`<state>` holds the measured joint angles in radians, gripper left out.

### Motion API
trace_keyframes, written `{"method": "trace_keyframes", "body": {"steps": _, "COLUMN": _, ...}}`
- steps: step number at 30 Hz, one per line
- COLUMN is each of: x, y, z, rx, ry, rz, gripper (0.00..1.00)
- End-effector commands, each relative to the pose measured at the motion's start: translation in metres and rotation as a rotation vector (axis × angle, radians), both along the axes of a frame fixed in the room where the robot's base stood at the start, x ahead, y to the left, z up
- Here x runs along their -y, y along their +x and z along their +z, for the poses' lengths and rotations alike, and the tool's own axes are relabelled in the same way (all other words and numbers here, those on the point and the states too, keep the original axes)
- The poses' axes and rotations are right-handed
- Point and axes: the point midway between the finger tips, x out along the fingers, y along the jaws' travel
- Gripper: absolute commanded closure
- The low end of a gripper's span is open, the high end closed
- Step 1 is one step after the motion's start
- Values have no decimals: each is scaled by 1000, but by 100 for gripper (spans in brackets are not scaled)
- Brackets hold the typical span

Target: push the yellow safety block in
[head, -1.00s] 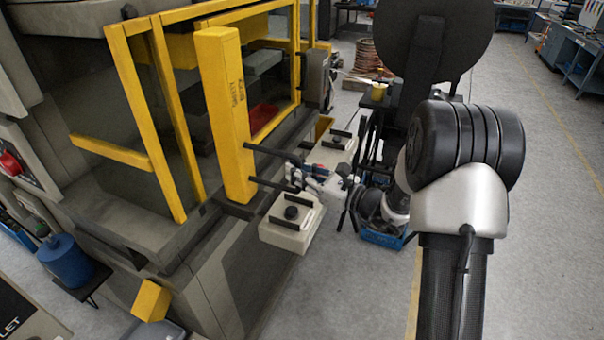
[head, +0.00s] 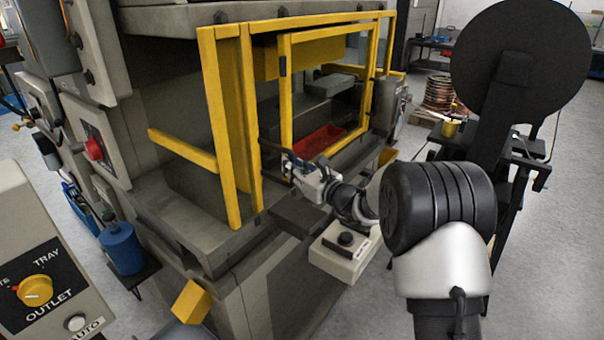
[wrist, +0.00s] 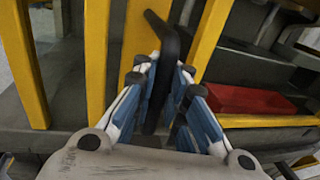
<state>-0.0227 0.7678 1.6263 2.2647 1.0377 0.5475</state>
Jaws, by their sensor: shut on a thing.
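The yellow safety block (head: 231,130) stands upright inside the press, seen partly between and behind the yellow guard posts at the left of the opening. Its label is hidden from here. A black handle (head: 270,147) sticks out to the right of the nearer post. My gripper (head: 290,166) is at this handle, in front of the press. In the wrist view, the black bent handle (wrist: 169,45) passes between the blue-and-white fingers of my gripper (wrist: 160,66), which are shut on it. How deep the block sits is hard to tell.
The yellow guard frame (head: 287,100) borders the press opening, close to my gripper. A red tray (head: 322,141) lies inside. A button box (head: 345,243) projects below my wrist.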

Motion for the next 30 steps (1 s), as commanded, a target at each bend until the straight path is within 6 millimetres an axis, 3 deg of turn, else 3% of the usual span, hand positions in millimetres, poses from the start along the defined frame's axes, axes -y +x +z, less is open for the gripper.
{"method": "trace_keyframes", "body": {"steps": 11, "x": -3, "y": 0, "z": -1, "rx": -2, "ry": -3, "rz": 3, "gripper": 100}}
{"method": "trace_keyframes", "body": {"steps": 12, "x": -3, "y": 0, "z": -1, "rx": -2, "ry": -3, "rz": 3, "gripper": 88}}
{"method": "trace_keyframes", "body": {"steps": 21, "x": -2, "y": 1, "z": -1, "rx": -1, "ry": -1, "rz": 1, "gripper": 68}}
{"method": "trace_keyframes", "body": {"steps": 30, "x": -1, "y": 1, "z": -1, "rx": -1, "ry": -1, "rz": 0, "gripper": 67}}
